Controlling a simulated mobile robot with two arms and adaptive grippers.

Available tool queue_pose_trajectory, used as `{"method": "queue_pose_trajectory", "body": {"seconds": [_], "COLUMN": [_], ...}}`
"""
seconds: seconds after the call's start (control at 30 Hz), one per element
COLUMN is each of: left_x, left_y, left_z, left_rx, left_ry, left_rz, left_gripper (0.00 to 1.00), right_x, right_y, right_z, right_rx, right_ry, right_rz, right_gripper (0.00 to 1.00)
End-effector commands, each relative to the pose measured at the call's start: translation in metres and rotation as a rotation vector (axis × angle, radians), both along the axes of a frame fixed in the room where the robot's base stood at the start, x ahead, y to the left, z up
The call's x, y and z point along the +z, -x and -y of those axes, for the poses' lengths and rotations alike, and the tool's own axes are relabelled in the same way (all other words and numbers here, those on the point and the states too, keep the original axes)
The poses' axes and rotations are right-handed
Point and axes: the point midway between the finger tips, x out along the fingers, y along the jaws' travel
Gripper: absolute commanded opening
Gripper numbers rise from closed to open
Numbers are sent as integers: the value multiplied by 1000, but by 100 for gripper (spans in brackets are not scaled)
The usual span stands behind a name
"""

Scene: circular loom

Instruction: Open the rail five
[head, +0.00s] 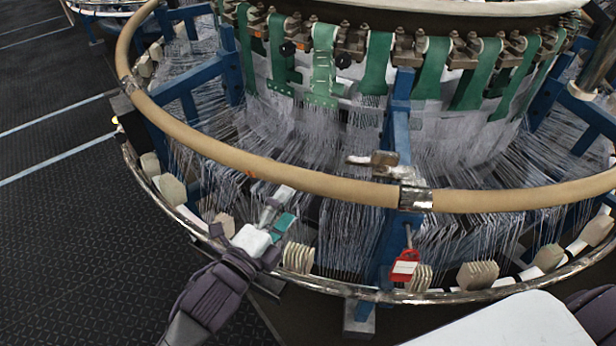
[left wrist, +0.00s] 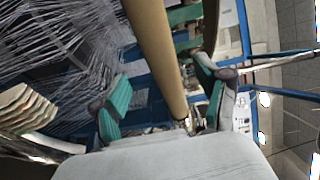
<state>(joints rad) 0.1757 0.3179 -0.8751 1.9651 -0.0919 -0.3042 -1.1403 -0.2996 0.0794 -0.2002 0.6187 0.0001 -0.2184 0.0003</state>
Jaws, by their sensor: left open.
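The tan tubular rail (head: 270,173) curves around the front of the loom. A metal joint (head: 415,197) with a small lever (head: 375,160) sits on it at right of centre. No rail number is readable. My left gripper (head: 278,208) is open and empty, just below the rail in the head view, left of the joint. In the left wrist view the rail (left wrist: 155,45) runs between the teal-padded fingers of the left gripper (left wrist: 165,95). I cannot tell whether it is inside the jaws or beyond them. The palm hides part of it. My right gripper is not in view.
A blue post (head: 395,120) stands behind the joint, with a red tag (head: 405,265) low in front. A lower metal ring (head: 330,288) carries several cream blocks (head: 298,257). Dense threads (head: 345,235) fill the space inside. Open dark floor (head: 80,240) lies to the left.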

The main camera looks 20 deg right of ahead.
Motion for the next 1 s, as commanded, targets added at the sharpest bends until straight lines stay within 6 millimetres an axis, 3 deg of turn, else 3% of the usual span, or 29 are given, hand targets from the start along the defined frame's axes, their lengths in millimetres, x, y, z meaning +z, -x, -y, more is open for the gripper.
{"method": "queue_pose_trajectory", "body": {"seconds": [0.2, 0.4, 0.87, 1.0], "left_x": [0, -2, -3, -3], "left_y": [-33, -53, -62, -62], "left_z": [36, 58, 68, 68], "left_rx": [0, 0, 0, 0], "left_ry": [3, 2, 1, 1], "left_rz": [-2, -2, -3, -3], "left_gripper": [74, 74, 74, 52], "right_x": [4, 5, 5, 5], "right_y": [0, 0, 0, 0], "right_z": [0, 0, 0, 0], "right_rx": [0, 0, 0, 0], "right_ry": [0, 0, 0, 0], "right_rz": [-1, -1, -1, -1], "right_gripper": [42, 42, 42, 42]}}
